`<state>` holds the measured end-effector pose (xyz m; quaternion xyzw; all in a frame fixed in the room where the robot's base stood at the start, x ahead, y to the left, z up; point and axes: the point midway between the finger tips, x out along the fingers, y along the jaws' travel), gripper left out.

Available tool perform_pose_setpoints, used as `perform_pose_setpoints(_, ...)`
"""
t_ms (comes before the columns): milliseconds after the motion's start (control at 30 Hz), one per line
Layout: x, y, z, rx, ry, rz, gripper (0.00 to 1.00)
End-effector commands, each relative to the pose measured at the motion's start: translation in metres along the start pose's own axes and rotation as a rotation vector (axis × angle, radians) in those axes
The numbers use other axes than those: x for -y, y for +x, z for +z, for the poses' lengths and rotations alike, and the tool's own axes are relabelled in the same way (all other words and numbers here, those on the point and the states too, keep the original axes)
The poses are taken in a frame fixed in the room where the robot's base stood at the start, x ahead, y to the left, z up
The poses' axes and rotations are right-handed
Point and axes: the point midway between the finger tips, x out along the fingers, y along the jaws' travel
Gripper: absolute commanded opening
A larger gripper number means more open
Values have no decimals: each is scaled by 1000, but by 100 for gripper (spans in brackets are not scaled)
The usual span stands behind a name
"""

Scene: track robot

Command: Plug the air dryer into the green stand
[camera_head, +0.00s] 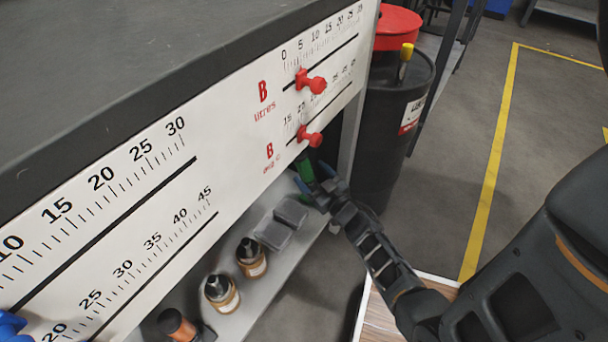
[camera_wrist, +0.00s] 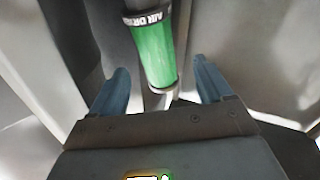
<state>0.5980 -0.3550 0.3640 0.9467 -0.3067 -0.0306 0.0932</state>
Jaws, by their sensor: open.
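The air dryer, a green cylinder (camera_wrist: 155,55) with a dark collar lettered "AIR DRY", is in the wrist view, between and beyond my fingers. My gripper (camera_wrist: 155,92) is open, with one blue-grey finger on each side of the cylinder's lower end. I cannot tell whether either finger touches it. In the head view a small green part (camera_head: 306,171) shows beside my gripper (camera_head: 318,190), under the panel's right end. I cannot tell whether it is the dryer or the green stand. The stand is not clearly seen.
A white panel (camera_head: 235,130) with scales and red knobs (camera_head: 311,82) hangs over a grey shelf (camera_head: 262,292). Bottles (camera_head: 222,293) and grey blocks (camera_head: 280,222) stand on the shelf. A black drum (camera_head: 390,150) with a red lid stands behind my gripper. Floor at right is open.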

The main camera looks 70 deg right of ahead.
Motion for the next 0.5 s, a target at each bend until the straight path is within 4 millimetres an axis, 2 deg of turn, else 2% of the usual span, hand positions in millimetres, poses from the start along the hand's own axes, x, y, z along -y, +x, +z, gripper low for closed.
perform_pose_setpoints(267,-1,24,-2,-3,-1,1,79)
perform_pose_setpoints(500,-2,58,-4,-3,-1,0,79)
